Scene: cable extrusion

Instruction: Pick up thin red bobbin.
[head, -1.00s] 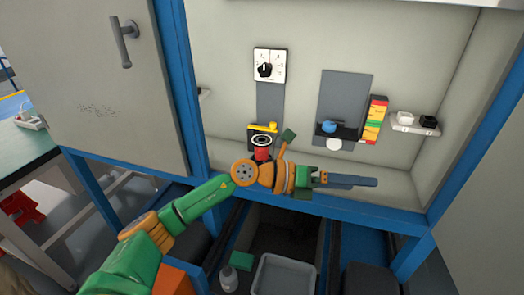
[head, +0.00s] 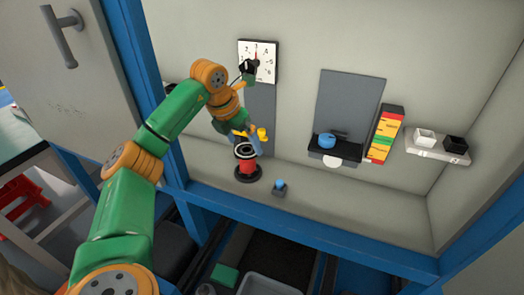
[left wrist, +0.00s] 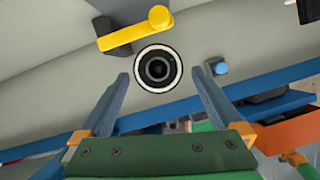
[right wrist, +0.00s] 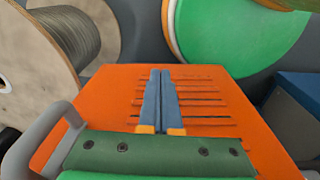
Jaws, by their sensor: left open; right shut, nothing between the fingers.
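The red bobbin (head: 247,165) stands upright on a black round base inside the cabinet, with a dark, light-ringed top. My left gripper (head: 247,141) points down just above it, fingers open. In the left wrist view the bobbin's round top (left wrist: 158,68) lies between and slightly beyond the open fingertips (left wrist: 160,76). A gap shows on either side, and the fingers do not appear to touch it. My right gripper (right wrist: 160,72) is shut and empty in front of an orange slotted panel, away from the bobbin.
A yellow lever (left wrist: 135,30) sits right beside the bobbin. A small blue knob (head: 280,185) is to its right. The dial (head: 258,60) is on the back wall above. The blue cabinet edge (head: 300,225) runs in front. The right wrist view shows a wooden cable reel (right wrist: 70,40).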

